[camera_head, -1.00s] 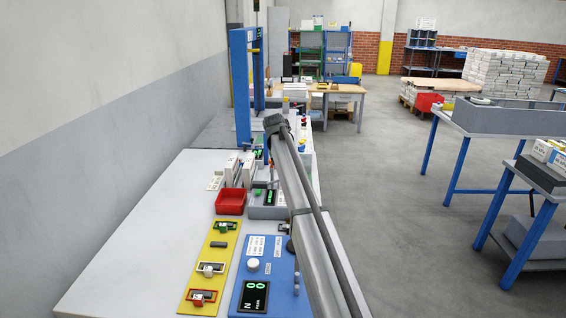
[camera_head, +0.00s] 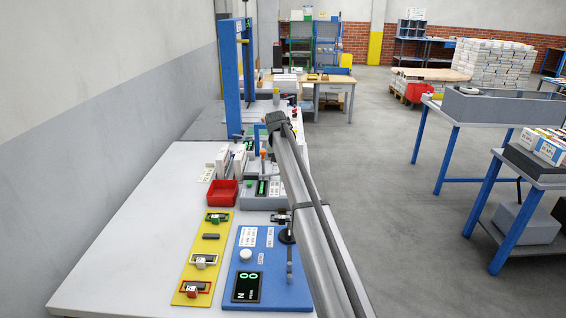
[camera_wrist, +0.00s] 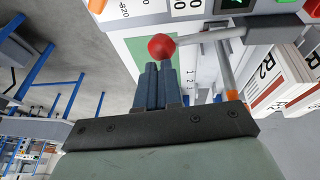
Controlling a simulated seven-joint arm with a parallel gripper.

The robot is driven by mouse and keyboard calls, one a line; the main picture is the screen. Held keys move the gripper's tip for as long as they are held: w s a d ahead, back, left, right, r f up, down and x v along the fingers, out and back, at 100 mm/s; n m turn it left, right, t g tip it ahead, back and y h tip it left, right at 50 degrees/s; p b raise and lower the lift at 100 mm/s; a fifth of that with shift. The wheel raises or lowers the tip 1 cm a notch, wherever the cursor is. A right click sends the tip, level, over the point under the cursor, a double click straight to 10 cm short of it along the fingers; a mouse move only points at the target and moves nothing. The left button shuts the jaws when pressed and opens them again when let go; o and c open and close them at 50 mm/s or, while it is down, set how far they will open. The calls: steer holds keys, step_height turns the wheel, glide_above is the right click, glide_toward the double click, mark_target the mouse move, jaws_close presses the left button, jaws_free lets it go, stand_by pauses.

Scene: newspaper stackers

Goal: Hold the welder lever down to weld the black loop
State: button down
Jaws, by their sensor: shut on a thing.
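My gripper (camera_wrist: 160,68) shows in the wrist view with its dark blue-grey fingers close together. They are shut on the red ball knob (camera_wrist: 161,46) of a lever, at the fingertips. The lever's pale rod (camera_wrist: 200,36) runs right toward a grey machine body. An orange-ended part (camera_wrist: 232,95) is partly hidden behind the gripper's dark crossbar. In the head view, a grey unit with a green display (camera_head: 262,188) stands on the bench, and an orange knob (camera_head: 263,153) shows near it. My arm hides the fingers there. I cannot make out the black loop.
A red bin (camera_head: 223,193), a yellow strip with coloured clamps (camera_head: 211,250) and a blue panel with a display (camera_head: 268,265) are on the bench (camera_head: 130,240). A blue frame (camera_head: 231,80) rises behind. White labelled boxes (camera_wrist: 280,78) stand close right of the gripper.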

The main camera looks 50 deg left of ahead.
steer(key=shift+w+d+f, duration=0.15)
steer(key=shift+d+f, duration=0.05)
steer(key=shift+f, duration=0.15)
step_height(320, 180, up, 14)
steer(key=s, duration=0.1)
steer(key=shift+s+d, duration=0.2)
steer(key=shift+s, duration=0.15)
steer(key=shift+f, duration=0.2)
stand_by(0.5)
